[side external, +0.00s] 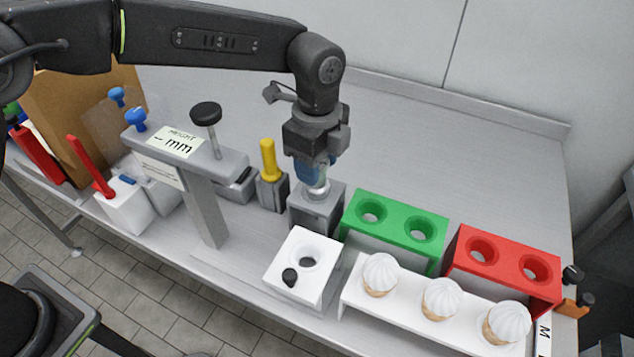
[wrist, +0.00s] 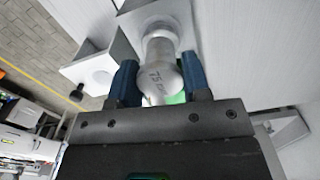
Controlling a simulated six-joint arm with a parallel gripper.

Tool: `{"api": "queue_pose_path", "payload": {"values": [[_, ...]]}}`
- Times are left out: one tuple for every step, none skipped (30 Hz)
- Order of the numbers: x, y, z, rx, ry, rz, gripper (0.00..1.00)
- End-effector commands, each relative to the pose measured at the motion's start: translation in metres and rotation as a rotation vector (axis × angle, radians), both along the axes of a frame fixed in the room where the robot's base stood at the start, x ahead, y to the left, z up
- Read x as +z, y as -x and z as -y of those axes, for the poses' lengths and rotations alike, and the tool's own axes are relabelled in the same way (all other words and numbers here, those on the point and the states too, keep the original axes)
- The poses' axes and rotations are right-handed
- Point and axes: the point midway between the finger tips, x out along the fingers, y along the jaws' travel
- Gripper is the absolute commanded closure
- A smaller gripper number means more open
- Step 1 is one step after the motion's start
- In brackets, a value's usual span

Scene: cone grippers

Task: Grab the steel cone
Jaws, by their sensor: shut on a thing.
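The steel cone (side external: 318,190) is a shiny grey piece at the top of a grey block holder (side external: 316,212) in the side view. In the wrist view the steel cone (wrist: 160,62) shows lettering on its near end and lies between two blue fingers. My gripper (side external: 317,178) points down over the grey block and is shut on the steel cone. It also shows in the wrist view (wrist: 160,82), with one finger on each side of the cone. I cannot tell how deep the cone's lower end sits in the block.
A white block (side external: 302,268) with a hole and black knob stands in front. Green (side external: 395,222) and red (side external: 508,262) two-hole holders stand right, behind a white rack (side external: 410,310) of cones with white tops. A height gauge (side external: 205,190) and yellow-handled tool (side external: 269,165) stand left. The back right table is clear.

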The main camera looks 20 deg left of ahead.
Motion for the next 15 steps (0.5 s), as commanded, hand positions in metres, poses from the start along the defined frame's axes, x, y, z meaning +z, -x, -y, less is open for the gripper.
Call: {"api": "queue_pose_path", "payload": {"values": [[0.0,0.0,0.0,0.0,0.0,0.0,0.94],[0.0,0.0,0.0,0.0,0.0,0.0,0.97],[0.0,0.0,0.0,0.0,0.0,0.0,1.0],[0.001,0.0,0.0,0.0,0.001,0.001,1.0],[0.001,0.0,0.0,0.0,0.001,0.001,1.0],[0.001,0.0,0.0,0.0,0.001,0.001,1.0],[0.001,0.0,0.0,0.0,0.001,0.001,1.0],[0.001,0.0,0.0,0.0,0.001,0.001,1.0],[0.001,0.0,0.0,0.0,0.001,0.001,1.0],[0.002,0.0,0.0,0.0,0.001,0.002,1.0],[0.004,0.0,0.0,0.0,0.001,0.002,1.0],[0.007,-0.001,0.0,0.0,0.003,0.004,1.0],[0.01,-0.001,0.001,0.0,0.003,0.005,1.0],[0.014,-0.001,0.0,0.0,0.003,0.005,1.0],[0.021,-0.001,0.001,0.0,0.004,0.005,1.0]]}}
